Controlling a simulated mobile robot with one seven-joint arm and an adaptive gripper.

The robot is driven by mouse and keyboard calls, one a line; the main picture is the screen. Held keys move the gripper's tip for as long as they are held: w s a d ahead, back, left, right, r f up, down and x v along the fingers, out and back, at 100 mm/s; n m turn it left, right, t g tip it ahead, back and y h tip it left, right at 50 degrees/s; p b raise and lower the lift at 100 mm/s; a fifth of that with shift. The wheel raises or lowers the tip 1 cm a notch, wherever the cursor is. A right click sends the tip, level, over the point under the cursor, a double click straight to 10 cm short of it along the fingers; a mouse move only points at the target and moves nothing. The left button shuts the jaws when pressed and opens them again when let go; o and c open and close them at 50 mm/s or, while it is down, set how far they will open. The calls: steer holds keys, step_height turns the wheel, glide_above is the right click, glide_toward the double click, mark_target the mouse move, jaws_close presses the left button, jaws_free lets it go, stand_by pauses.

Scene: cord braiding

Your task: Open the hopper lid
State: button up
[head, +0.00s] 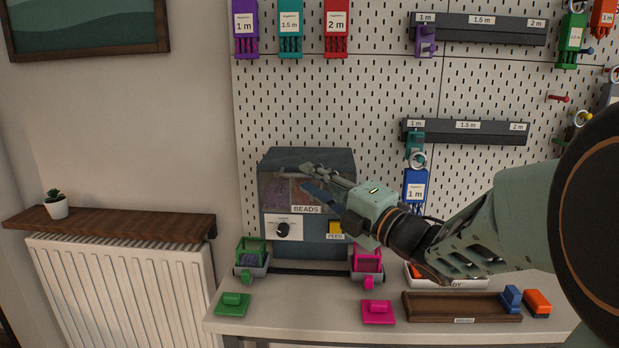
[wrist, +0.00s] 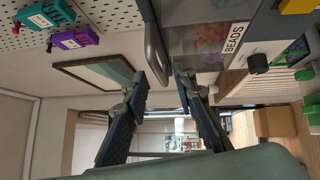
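The hopper is a dark grey box (head: 308,158) labelled BEADS, standing on the bench against the pegboard. Its lid looks shut, with coloured beads (wrist: 210,32) behind the clear front. A grey bar handle (wrist: 153,45) runs along the lid's edge in the wrist view. My gripper (head: 304,182) is in front of the hopper's upper front and hides part of it. In the wrist view my gripper (wrist: 160,78) has its two fingers apart, with the handle's near end between or just beyond the tips. I cannot tell whether they touch it.
A black knob (head: 283,230) and a yellow FEED button (head: 336,229) are below the window. A green bin (head: 251,258) and a pink bin (head: 367,262) stand at the hopper's lower front. A wooden tray (head: 440,308) lies at right; the bench front has green and pink lids.

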mark_target(306, 177)
steer(key=shift+x, duration=1.55)
steer(key=shift+c, duration=0.4)
jaws_close()
